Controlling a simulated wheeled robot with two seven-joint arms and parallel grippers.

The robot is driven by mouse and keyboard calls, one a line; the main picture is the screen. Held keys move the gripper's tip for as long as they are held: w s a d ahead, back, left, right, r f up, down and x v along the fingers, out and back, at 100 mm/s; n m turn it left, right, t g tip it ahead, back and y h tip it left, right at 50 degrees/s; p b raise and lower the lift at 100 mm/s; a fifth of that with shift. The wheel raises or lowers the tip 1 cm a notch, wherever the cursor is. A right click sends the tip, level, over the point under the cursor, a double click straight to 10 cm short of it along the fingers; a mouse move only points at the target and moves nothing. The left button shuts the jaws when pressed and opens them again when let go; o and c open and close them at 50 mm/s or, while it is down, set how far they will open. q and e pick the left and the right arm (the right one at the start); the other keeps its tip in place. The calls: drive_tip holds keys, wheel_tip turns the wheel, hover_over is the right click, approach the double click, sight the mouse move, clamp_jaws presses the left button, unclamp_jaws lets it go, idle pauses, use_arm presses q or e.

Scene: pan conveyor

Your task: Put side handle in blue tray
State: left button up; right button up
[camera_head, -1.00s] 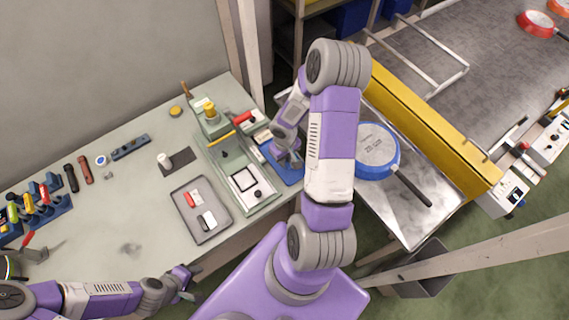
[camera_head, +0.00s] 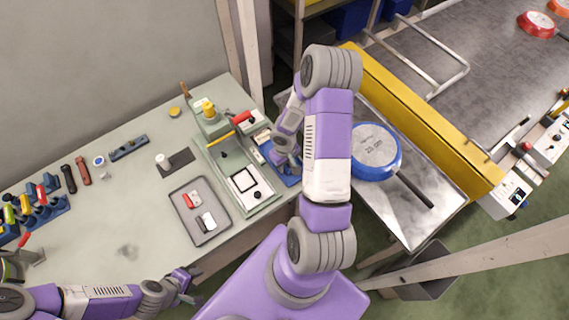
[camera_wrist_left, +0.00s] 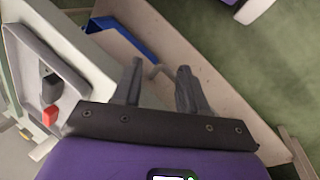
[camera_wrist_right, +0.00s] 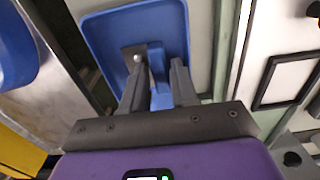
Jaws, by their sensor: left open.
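The blue tray (camera_head: 292,181) lies at the right end of the workbench, partly hidden by my right arm. It shows in the right wrist view (camera_wrist_right: 100,40) as a shallow blue tray. The side handle (camera_wrist_right: 159,92) is a blue grip with a dark bracket plate and a bolt. It is between the fingers of my right gripper (camera_wrist_right: 158,78), over the tray's inside. The fingers look closed on its sides; whether it touches the tray floor is unclear. My right gripper (camera_head: 287,160) also shows in the head view. My left gripper (camera_head: 190,285) is open and empty near the bench's front edge.
A blue pan (camera_head: 376,152) with a dark handle lies on the metal table to the right. A green fixture (camera_head: 235,170) with a red lever stands left of the blue tray. A grey tray (camera_head: 183,222) with small parts lies nearer. Tools line the bench's left.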

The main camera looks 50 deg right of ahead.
drive_tip(key=shift+r, duration=0.15)
wheel_tip(320, 180, up, 12)
drive_tip(key=p, duration=0.4)
idle(0.4)
